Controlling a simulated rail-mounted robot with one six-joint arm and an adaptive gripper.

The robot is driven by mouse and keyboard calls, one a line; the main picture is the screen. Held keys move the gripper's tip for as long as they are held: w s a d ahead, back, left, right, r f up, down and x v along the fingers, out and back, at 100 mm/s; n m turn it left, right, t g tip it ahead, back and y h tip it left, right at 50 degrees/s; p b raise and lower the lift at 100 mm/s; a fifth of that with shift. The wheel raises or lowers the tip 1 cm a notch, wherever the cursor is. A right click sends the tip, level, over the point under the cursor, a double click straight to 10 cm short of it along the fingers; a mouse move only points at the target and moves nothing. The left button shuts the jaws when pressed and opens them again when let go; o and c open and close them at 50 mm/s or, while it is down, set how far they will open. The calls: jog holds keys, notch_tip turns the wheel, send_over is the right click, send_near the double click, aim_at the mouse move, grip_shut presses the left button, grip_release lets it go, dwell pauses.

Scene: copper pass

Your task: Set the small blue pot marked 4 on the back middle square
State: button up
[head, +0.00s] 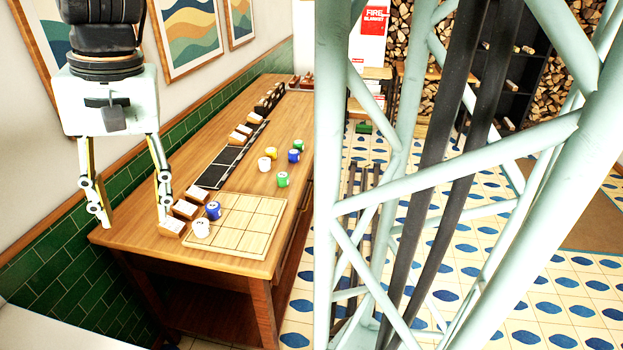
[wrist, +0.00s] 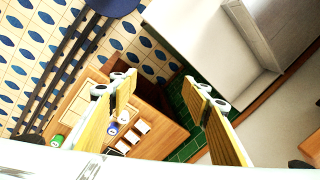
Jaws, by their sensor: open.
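A blue pot (head: 213,210) stands at the left side of the pale wooden grid board (head: 252,222), just behind a white pot (head: 202,229). Another blue pot (head: 294,156) stands farther back on the table, off the board. Their marks are too small to read, so I cannot tell which blue pot is marked 4. The far and right squares of the board look bare. My gripper (head: 135,218) is open and empty, left of the board and apart from the pots. In the wrist view, the open fingers (wrist: 160,88) frame the table end beyond them.
White (head: 264,164), yellow (head: 271,153) and green (head: 283,180) pots stand behind the board, with another green pot (head: 297,145). Small wooden blocks with white tops (head: 186,209) and a dark strip (head: 232,160) line the table's left side. A green-tiled wall (head: 60,235) borders it.

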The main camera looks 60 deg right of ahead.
jog(key=s+a+r+n, duration=0.1)
jog(key=s+a+n, duration=0.1)
jog(key=s, duration=0.4)
jog(key=s+a+r+n+t, duration=0.1)
jog(key=s+a+r+n, duration=0.1)
jog(key=s, duration=0.4)
jog(key=s+a+r+n+t+h, duration=0.1)
jog(key=s+a+n, duration=0.1)
jog(key=s+n, duration=0.2)
jog(key=shift+s+a+r, duration=0.15)
jog(key=shift+s+r, duration=0.1)
jog(key=shift+s, duration=1.15)
